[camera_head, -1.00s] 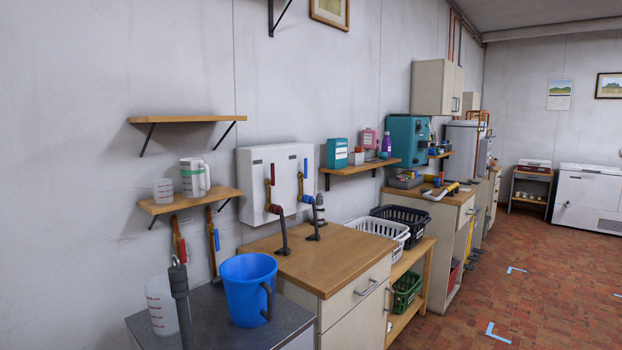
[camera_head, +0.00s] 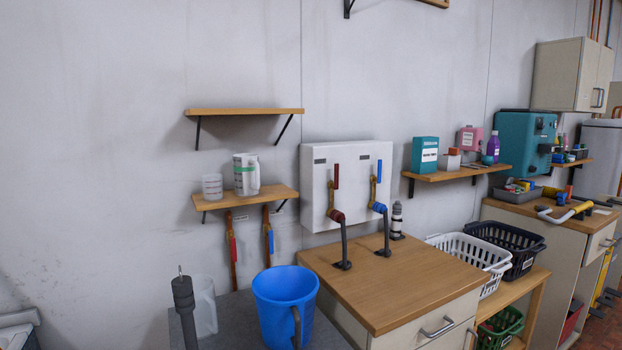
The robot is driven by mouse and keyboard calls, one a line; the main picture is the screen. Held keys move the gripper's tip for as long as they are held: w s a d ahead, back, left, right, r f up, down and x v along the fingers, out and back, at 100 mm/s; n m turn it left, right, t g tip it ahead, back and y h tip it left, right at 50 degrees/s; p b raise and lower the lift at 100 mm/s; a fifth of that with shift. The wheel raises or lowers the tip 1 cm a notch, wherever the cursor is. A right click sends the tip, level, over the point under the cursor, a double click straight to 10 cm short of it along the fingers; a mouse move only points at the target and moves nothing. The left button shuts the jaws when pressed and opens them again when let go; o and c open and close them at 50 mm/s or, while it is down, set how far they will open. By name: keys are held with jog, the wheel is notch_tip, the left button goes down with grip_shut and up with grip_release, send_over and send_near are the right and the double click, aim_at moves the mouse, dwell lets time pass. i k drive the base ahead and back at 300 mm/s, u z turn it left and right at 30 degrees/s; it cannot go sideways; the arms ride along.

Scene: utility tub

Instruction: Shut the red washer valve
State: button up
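A white wall box (camera_head: 318,218) holds two brass valves side by side. The left one is the red washer valve (camera_head: 331,195), with a red lever (camera_head: 336,176) pointing up and a red hose fitting (camera_head: 337,216) below. The right one has a blue lever (camera_head: 379,168), also pointing up, and a blue fitting (camera_head: 379,208). A grey hose runs down from each to the wooden counter. Another red lever (camera_head: 233,248) and blue lever (camera_head: 270,241) sit on copper pipes under the left shelf. My gripper is not in view.
A blue bucket (camera_head: 278,295) and a translucent jug (camera_head: 205,310) stand on the grey surface in front, beside an upright dark grey post (camera_head: 184,303). The wooden counter (camera_head: 395,290) is mostly clear. White (camera_head: 470,246) and black baskets (camera_head: 519,262) stand at its right.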

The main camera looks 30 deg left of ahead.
aim_at(336, 185)
jog(key=u, duration=0.45)
jog(key=i, duration=0.95)
jog(key=u, duration=0.7)
jog(key=i, duration=0.35)
jog(key=u, duration=0.2)
jog(key=k, duration=0.85)
jog(key=u, duration=0.2)
jog(key=i, duration=0.85)
jog(key=z, duration=0.1)
